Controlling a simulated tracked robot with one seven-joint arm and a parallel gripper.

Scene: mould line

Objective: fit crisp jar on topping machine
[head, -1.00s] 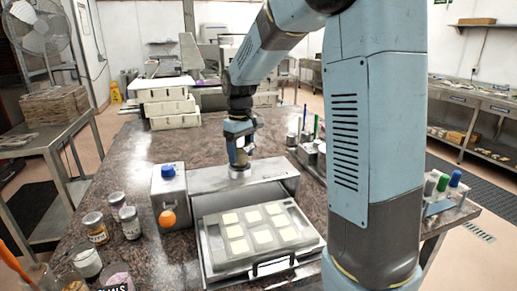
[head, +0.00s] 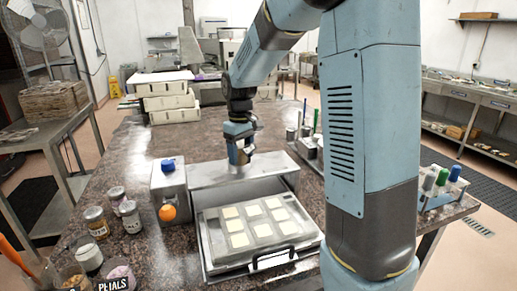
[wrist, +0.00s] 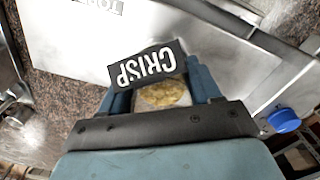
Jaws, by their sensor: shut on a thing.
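My gripper (head: 238,158) is just over the top of the grey metal topping machine (head: 212,176). It also shows in the wrist view (wrist: 160,88), shut on the crisp jar (wrist: 163,93). The jar holds yellowish flakes and has a dark label reading CRISP. Its lower part is hidden, and I cannot tell whether it is seated on the machine or held just above it. The machine's metal top (wrist: 75,45) fills much of the wrist view, with part of a TOP label at its upper edge. A blue knob (head: 168,165) and an orange knob (head: 168,212) are on its left unit.
A tray with pale squares (head: 215,257) sits at the machine's front. Several topping jars (head: 97,222) stand to the left. Stacked cream boxes (head: 168,101) are behind, and a marker rack (head: 440,190) is at the right.

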